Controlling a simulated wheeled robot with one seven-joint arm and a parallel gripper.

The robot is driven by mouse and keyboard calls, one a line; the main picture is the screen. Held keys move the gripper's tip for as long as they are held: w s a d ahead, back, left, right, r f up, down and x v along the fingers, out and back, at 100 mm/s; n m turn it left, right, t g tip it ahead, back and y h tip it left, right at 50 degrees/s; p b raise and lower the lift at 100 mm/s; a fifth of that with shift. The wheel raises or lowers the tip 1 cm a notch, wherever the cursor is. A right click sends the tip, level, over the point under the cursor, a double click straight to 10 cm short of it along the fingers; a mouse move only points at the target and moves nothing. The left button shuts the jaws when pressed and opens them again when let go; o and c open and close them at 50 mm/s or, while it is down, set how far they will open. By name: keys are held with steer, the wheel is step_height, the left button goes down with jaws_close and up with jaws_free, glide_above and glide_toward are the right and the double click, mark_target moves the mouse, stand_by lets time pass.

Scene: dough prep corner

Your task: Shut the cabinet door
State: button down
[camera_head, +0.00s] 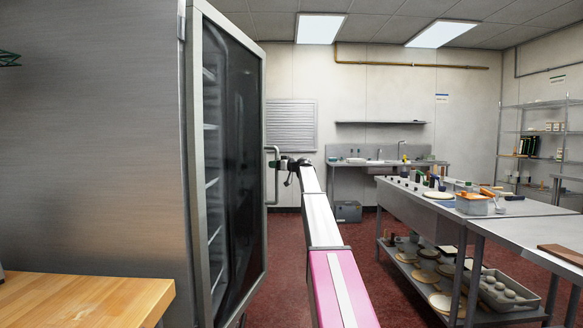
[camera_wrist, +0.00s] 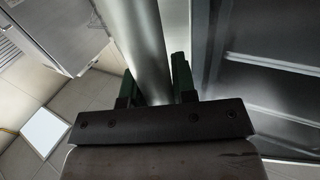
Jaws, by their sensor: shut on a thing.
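The tall steel cabinet (camera_head: 95,130) fills the left of the head view. Its door (camera_head: 245,165) has a dark glass pane in a metal frame, seen at a steep angle. Pale shelf edges show at the pane's left side; I cannot tell how far the door stands open. The upright tubular handle (camera_head: 276,190) is on the door's far edge. My gripper (camera_head: 280,163) is at this handle. In the wrist view, the handle (camera_wrist: 148,45) runs between the green fingers of my gripper (camera_wrist: 155,80), which is shut on it. The door panel (camera_wrist: 265,80) is to the right.
A wooden worktop (camera_head: 80,300) is at the lower left, in front of the cabinet. A steel prep table (camera_head: 435,205) with utensils and a lower shelf stands at the right. Red floor (camera_head: 285,270) is clear between cabinet and table.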

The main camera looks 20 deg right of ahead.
mark_target(265, 164)
steer(key=w+a+n+g+y, duration=0.2)
steer(key=w+a, duration=0.6)
steer(key=a, duration=0.6)
steer(key=shift+w+a+n+g, duration=0.2)
steer(key=shift+n+g, duration=0.2)
steer(key=shift+g, duration=0.4)
steer(key=c, duration=0.9)
jaws_free()
steer(key=shift+s, duration=0.1)
steer(key=shift+d, duration=0.1)
steer(key=shift+y, duration=0.3)
steer(key=v, duration=1)
steer(key=shift+s+d, duration=0.2)
steer(key=shift+d, duration=0.1)
